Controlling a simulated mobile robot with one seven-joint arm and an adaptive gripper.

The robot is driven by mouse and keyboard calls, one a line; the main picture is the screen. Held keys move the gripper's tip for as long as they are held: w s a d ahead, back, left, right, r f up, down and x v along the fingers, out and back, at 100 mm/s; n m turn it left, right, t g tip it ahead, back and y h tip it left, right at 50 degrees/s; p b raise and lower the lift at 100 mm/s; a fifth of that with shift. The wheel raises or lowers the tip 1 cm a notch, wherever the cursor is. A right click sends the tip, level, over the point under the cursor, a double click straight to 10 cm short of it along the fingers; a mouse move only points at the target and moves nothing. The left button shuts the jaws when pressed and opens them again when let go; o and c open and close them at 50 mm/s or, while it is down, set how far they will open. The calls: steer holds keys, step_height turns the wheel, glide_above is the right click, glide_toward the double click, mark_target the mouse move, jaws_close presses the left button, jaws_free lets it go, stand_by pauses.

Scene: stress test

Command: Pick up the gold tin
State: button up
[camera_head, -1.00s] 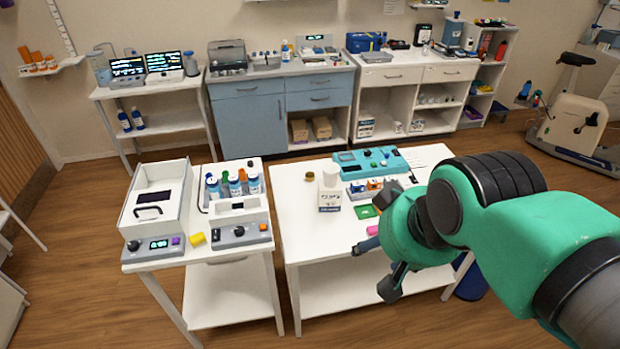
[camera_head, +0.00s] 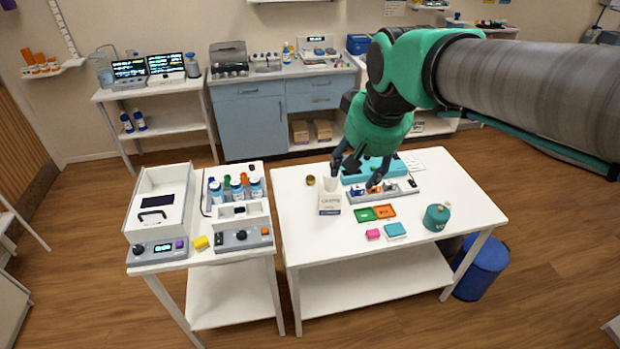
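A small gold tin (camera_head: 310,180) stands near the back left corner of the white table (camera_head: 300,250), beside a white cup and a small white box. My gripper (camera_head: 354,179) points down over the back middle of the table, to the right of the tin. Its two dark fingers are spread apart and nothing shows held between them. Its height above the table is hard to tell.
A teal device (camera_head: 352,178) is partly behind the fingers. Green and orange trays (camera_head: 385,211), small blocks and a green canister (camera_head: 436,217) lie further right. The table's front left is clear.

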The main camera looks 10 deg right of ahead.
steer(key=w+d+f+g+p, duration=0.1)
steer(key=w+f+p, duration=0.2)
steer(key=w, duration=1.4)
steer(key=w+f+g+p, duration=0.1)
steer(key=w+f+p, duration=0.25)
steer(key=w, duration=1.35)
steer(key=w+f+p, duration=0.1)
steer(key=w+f, duration=0.5)
steer(key=f, duration=0.3)
steer(key=w+d+f+g+p, duration=0.1)
steer(key=w+f+p, duration=0.1)
steer(key=w+f, duration=0.4)
steer(key=w+f+p, duration=0.2)
steer(key=w+f, duration=0.4)
steer(key=f, duration=0.8)
steer(key=shift+w+d+f, duration=0.15)
steer(key=shift+w+d, duration=0.1)
steer(key=shift+w, duration=0.1)
steer(key=shift+f, duration=0.15)
glide_above(311, 177)
steer(key=s, duration=0.1)
steer(key=shift+f+p, duration=0.3)
steer(key=shift+f, duration=3.8)
steer(key=shift+f, duration=0.15)
steer(key=shift+w+a+f, duration=0.1)
steer(key=shift+w+f, duration=0.05)
steer(key=shift+f, duration=1.1)
steer(key=shift+w+a+f, duration=0.1)
steer(key=shift+w+f, duration=0.05)
steer(key=shift+f, duration=1.05)
